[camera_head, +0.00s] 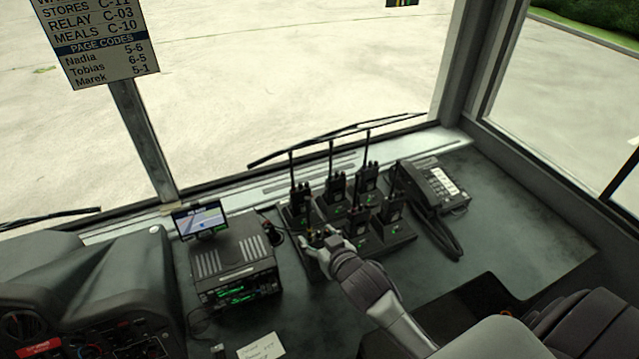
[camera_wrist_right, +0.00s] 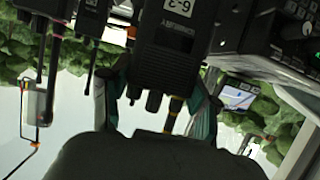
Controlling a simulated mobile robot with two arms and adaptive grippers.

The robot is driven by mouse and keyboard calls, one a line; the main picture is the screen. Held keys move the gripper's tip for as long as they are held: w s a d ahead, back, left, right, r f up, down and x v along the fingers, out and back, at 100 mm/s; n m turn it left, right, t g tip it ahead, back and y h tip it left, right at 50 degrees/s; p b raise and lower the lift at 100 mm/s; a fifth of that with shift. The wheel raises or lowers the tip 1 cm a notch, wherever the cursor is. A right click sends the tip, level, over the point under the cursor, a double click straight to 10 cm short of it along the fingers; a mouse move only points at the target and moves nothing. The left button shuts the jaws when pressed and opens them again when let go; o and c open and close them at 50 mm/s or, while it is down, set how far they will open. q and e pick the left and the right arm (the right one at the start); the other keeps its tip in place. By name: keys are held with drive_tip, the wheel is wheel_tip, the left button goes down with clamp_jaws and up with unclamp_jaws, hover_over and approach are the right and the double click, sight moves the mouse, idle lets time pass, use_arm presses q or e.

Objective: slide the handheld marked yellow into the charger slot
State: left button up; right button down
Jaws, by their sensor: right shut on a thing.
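My right gripper (camera_head: 324,238) is over the front-left place of the multi-slot charger (camera_head: 402,236). In the right wrist view its fingers (camera_wrist_right: 157,96) close on both sides of a black handheld (camera_wrist_right: 172,58). This handheld has a white label, upside down in that view, and a yellowish band on one top stub. Several other handhelds, such as one at the back (camera_head: 335,187) and one at the front (camera_head: 358,220), stand upright in the charger with small green lights. The hand hides the held one's base, so I cannot tell whether it sits in a slot. My left gripper is not in view.
A radio unit (camera_head: 235,265) with a small screen (camera_head: 200,220) stands left of the charger. A desk telephone (camera_head: 436,186) with its handset stands to the right. The windscreen ledge runs behind. The dashboard right of the telephone is clear. A paper note (camera_head: 261,346) lies in front.

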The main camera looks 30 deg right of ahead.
use_arm(q)
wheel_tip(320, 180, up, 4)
drive_tip(key=p, duration=0.3)
use_arm(e)
drive_tip(key=w+d+r, duration=0.4)
drive_tip(key=w, duration=0.2)
use_arm(q)
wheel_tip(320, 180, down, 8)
drive_tip(key=b, duration=0.8)
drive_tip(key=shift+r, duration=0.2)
use_arm(e)
wheel_tip(320, 180, down, 8)
drive_tip(key=shift+w+r+m+h, duration=0.15)
drive_tip(key=shift+m+h, duration=0.15)
drive_tip(key=shift+f, duration=0.2)
drive_tip(key=shift+c, duration=1)
unclamp_jaws()
drive_tip(key=shift+f, duration=0.15)
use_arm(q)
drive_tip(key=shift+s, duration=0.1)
